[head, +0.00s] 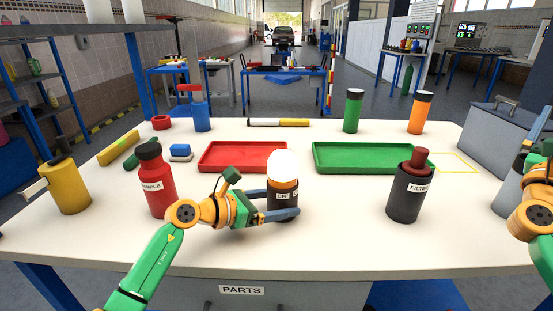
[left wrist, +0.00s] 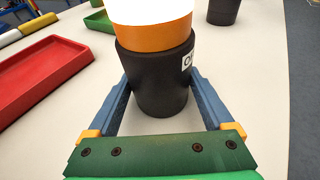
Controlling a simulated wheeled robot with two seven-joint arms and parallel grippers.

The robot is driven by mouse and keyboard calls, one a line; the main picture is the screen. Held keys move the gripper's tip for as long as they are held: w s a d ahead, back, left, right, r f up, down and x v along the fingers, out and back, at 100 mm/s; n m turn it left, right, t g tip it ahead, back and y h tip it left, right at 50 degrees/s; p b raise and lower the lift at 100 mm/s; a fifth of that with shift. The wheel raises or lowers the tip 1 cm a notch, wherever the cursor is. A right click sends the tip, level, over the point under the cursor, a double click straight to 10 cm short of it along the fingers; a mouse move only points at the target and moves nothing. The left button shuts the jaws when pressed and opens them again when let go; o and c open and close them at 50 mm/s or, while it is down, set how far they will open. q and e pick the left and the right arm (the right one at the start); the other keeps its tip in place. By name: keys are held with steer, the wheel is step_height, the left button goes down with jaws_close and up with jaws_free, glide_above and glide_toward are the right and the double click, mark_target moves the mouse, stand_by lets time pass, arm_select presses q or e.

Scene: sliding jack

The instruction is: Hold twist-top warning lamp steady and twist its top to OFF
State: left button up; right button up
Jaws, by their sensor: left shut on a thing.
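The warning lamp (head: 283,170) stands upright near the front middle of the white table. It has a glowing white dome, an orange band and a dark body with a white label that appears to read OFF. It also shows in the left wrist view (left wrist: 155,80), with its label partly cut by the body's curve. My left gripper (head: 284,213) is shut on the lamp's dark lower body, with a blue finger on each side. The top is clear of the fingers. My right arm shows at the right edge, but its fingers are out of view.
A red bottle (head: 160,185) stands close to my left wrist, and a yellow can (head: 68,188) farther left. A dark FILTER canister (head: 405,195) stands to the right. A red tray (head: 240,158) and a green tray (head: 365,158) lie behind. Table between lamp and canister is bare.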

steer(key=w+a+n+t+y, duration=0.1)
steer(key=w+a+t+y, duration=0.1)
steer(key=a+y, duration=0.2)
steer(key=w+a+f+n+t+y, duration=0.1)
steer(key=a+y, duration=0.3)
steer(key=a, duration=0.6)
steer(key=w+a+f+n+t+y, duration=0.1)
steer(key=w+a+n+t+y, duration=0.2)
steer(key=a, duration=0.4)
steer(key=shift+w+f+y, duration=0.15)
steer(key=shift+w+y, duration=0.25)
steer(key=shift+w, duration=0.05)
steer(key=a+f+n+y, duration=0.3)
steer(key=a+y, duration=0.3)
steer(key=a, duration=0.4)
steer(key=n+g+y, duration=0.5)
steer(key=y, duration=0.3)
glide_toward(287, 175)
steer(key=x, duration=0.5)
steer(key=shift+d+r, duration=0.15)
steer(key=shift+d, duration=0.1)
steer(key=shift+w+a+f, duration=0.2)
steer(key=shift+w+a, duration=0.05)
steer(key=shift+a, duration=0.05)
steer(key=x, duration=1.1)
steer(key=shift+w+r, duration=0.1)
steer(key=shift+r, duration=0.1)
